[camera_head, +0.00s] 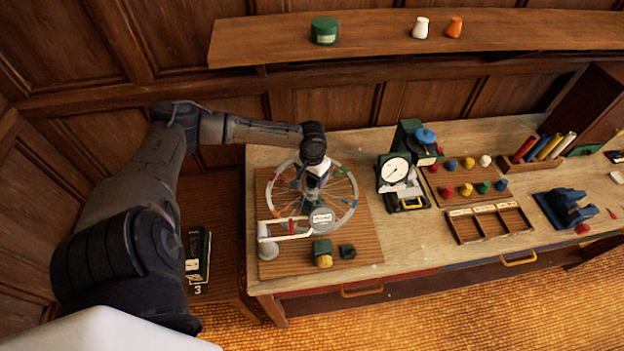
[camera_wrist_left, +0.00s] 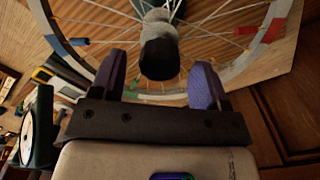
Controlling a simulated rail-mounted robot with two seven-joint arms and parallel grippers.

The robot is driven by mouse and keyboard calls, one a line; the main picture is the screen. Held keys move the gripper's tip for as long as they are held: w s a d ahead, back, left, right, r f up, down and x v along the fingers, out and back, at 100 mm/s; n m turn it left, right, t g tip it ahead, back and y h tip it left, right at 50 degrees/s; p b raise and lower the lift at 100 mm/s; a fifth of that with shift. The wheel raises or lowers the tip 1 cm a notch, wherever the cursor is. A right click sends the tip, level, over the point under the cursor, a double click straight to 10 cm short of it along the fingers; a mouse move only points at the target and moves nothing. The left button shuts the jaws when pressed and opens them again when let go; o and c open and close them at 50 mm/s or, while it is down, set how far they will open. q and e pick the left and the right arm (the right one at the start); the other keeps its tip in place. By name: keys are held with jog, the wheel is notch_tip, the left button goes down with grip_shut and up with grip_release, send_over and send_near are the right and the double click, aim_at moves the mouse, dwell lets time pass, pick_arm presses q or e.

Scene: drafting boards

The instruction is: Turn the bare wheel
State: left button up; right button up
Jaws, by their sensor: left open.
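The bare wheel (camera_head: 350,207) is a pale spoked rim with coloured marks, mounted over a ribbed board at the left of the table. In the left wrist view its rim (camera_wrist_left: 240,72) and spokes fill the top, with red, blue and green marks. A grey hub with a dark round end (camera_wrist_left: 159,59) sticks out towards the camera. My left gripper (camera_head: 317,181) is over the upper middle of the wheel. In the left wrist view its open fingers (camera_wrist_left: 161,68) lie on either side of the dark hub end, with gaps visible. My right gripper is out of view.
A grey post with a pale bar (camera_head: 266,242) and a labelled disc (camera_head: 320,219) stand at the wheel's front. A green block and a yellow piece (camera_head: 324,261) sit near the board's front edge. A dial instrument (camera_head: 394,170) stands right of the wheel.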

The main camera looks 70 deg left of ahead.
pick_arm(q)
jog(key=shift+f, duration=0.9)
jog(key=c, duration=1.3)
